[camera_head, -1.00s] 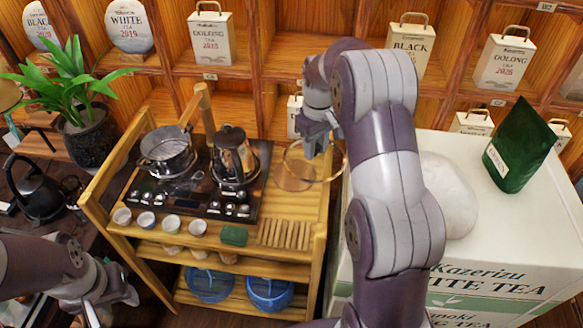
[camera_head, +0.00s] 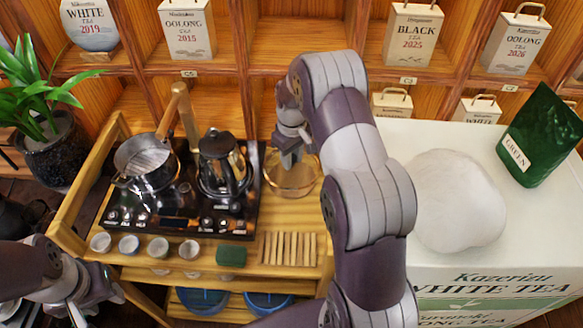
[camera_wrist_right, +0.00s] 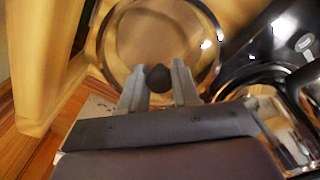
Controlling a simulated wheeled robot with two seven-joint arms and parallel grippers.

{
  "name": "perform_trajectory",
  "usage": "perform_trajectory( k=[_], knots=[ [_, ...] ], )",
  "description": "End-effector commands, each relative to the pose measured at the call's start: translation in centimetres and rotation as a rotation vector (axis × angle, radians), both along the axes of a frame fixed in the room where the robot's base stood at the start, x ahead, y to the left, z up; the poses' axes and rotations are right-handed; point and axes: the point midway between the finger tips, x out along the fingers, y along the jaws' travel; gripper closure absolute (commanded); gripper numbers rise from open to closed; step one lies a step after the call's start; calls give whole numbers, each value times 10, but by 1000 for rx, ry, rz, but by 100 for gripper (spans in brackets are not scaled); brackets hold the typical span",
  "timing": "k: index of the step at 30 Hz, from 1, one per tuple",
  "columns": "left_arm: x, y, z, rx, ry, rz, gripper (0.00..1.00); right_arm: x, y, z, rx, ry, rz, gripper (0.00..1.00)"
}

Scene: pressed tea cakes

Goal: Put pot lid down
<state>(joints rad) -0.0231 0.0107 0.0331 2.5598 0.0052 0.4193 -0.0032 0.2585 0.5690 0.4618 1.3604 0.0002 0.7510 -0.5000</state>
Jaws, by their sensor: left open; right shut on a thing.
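My right gripper (camera_head: 288,160) is shut on the dark knob of a clear glass pot lid (camera_head: 292,181). In the right wrist view the round rim of the lid (camera_wrist_right: 103,45) lies beyond the fingertips, with the knob (camera_wrist_right: 158,78) between them. The lid is over the right part of the wooden cart top, beside the black stove panel; I cannot tell whether it touches the wood. The steel pot (camera_head: 148,170) stands uncovered on the left of the panel. My left gripper (camera_head: 92,300) is open, low at the left, away from the lid.
A glass and black kettle (camera_head: 222,165) stands left of the lid. Several small cups (camera_head: 129,245), a green block (camera_head: 232,256) and wooden slats (camera_head: 288,248) line the cart's front. A white box (camera_head: 470,262) with a green bag (camera_head: 540,135) stands to the right.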

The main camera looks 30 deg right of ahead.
Motion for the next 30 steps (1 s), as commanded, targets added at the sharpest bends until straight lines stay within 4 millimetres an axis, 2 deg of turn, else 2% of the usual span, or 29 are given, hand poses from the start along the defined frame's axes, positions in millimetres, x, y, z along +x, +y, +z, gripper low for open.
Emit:
perform_trajectory(
  k=[9,18,19,21,30],
  knots=[
    [0,0,4,0,0,0,57,0,0,-43,0,0,0,100],
    [0,0,1,0,1,0,57,0,0,-47,-1,-1,0,100],
    [0,0,2,0,1,0,57,0,0,-46,-1,-1,0,63],
    [0,0,2,0,1,0,57,0,0,-46,0,-1,0,44],
    [0,0,4,0,1,0,57,0,0,-42,-1,-1,0,44]
  ],
)
